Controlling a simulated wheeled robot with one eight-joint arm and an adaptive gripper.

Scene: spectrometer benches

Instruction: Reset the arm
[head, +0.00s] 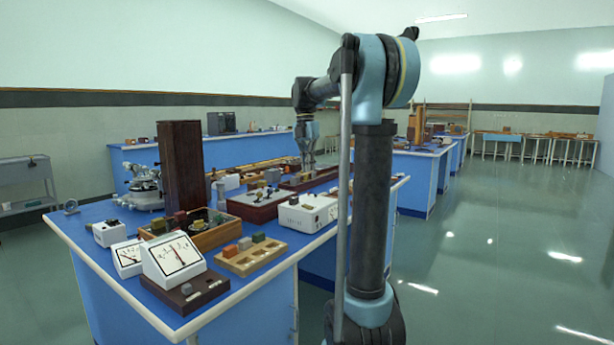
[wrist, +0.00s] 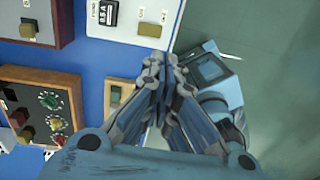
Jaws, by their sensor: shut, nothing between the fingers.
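My arm stands upright in the head view and bends over to the left at the top. My gripper (head: 307,168) points down over the blue bench (head: 95,226), in front of the equipment at its far part. In the wrist view my gripper (wrist: 160,62) has its fingers together with nothing between them. I cannot tell its exact height above the bench from these frames.
The bench holds two white meters (head: 173,258), a tall brown box (head: 181,165), a wooden tray of blocks (head: 251,254) and a white instrument (head: 308,213). The wrist view shows a wood-framed panel with knobs (wrist: 50,72). Open floor (head: 500,260) lies right.

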